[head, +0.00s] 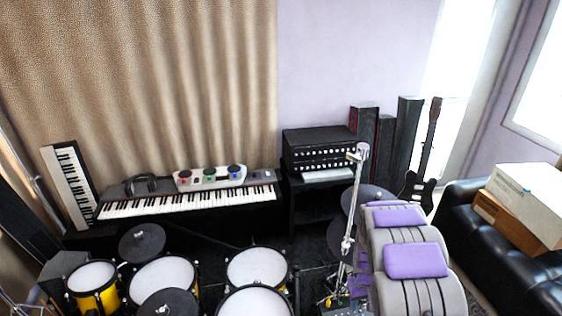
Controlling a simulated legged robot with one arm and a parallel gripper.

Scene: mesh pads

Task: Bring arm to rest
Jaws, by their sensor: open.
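I cannot make out my gripper in the head view, so its pose and what is near it do not show. The task names no other object. A grey, ribbed shape with purple pads (415,260) fills the lower right, and I cannot tell what it is.
Drums with white heads (162,277) and black cymbal pads (142,243) crowd the lower left. Behind them are a keyboard (190,206) and an amplifier (318,150). A metal stand (352,205) rises at centre right. A black sofa (500,250) bears boxes (525,200).

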